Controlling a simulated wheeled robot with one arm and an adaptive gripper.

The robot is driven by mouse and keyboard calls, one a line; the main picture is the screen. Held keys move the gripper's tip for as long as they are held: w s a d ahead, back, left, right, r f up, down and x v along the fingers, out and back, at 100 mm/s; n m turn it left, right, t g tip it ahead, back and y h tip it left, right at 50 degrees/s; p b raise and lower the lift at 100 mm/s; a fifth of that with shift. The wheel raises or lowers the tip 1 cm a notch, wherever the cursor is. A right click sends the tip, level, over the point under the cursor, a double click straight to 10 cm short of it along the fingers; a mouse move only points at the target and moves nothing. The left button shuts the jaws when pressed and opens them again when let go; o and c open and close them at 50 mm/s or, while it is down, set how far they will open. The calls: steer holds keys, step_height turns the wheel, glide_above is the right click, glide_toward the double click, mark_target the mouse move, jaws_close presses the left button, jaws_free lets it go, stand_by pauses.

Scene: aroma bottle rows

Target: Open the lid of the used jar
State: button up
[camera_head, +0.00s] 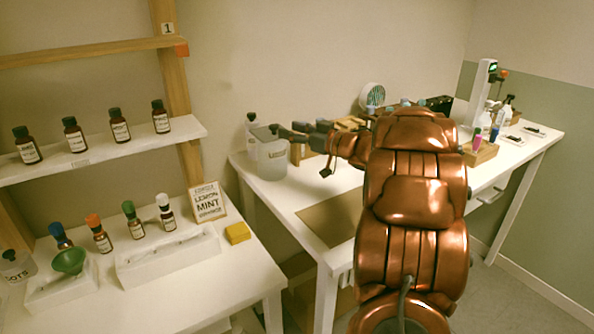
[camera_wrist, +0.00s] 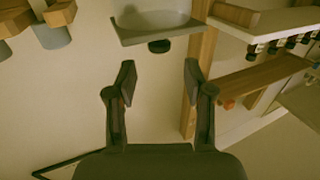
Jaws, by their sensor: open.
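A translucent jar (camera_head: 268,155) with a black knob on its lid stands at the left end of the right-hand table; its label is too small to read. My gripper (camera_head: 285,132) is beside the lid, on its right, with the arm reaching from the right. In the wrist view, which looks upside down, the lid (camera_wrist: 150,27) and its black knob (camera_wrist: 159,46) are ahead of my open gripper (camera_wrist: 159,78). The knob lies roughly in line with the gap between the fingertips, apart from both. The lid appears to be on the jar.
Brown bottles (camera_head: 120,127) line a shelf on the left. Colour-capped bottles (camera_head: 100,235), a green funnel (camera_head: 70,261) and a yellow block (camera_head: 238,233) are on the left table. A wooden rack is behind my gripper.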

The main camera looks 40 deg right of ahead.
steer(key=shift+r+m+g+h+p, duration=1.5)
steer(key=shift+r+m+h+p, duration=0.7)
steer(key=shift+h, duration=2.9)
steer(key=s+a+f+m+g+p, duration=0.1)
steer(key=s+a+f+g, duration=0.2)
steer(key=s, duration=0.4)
steer(key=s+a+f+m+g+p, duration=0.1)
steer(key=s+a+f+g, duration=0.2)
steer(key=s+a, duration=0.3)
steer(key=shift+s+a+m+g+p, duration=0.3)
steer(key=shift+s+g+p, duration=0.1)
steer(key=shift+s+g, duration=0.2)
steer(key=shift+f, duration=0.1)
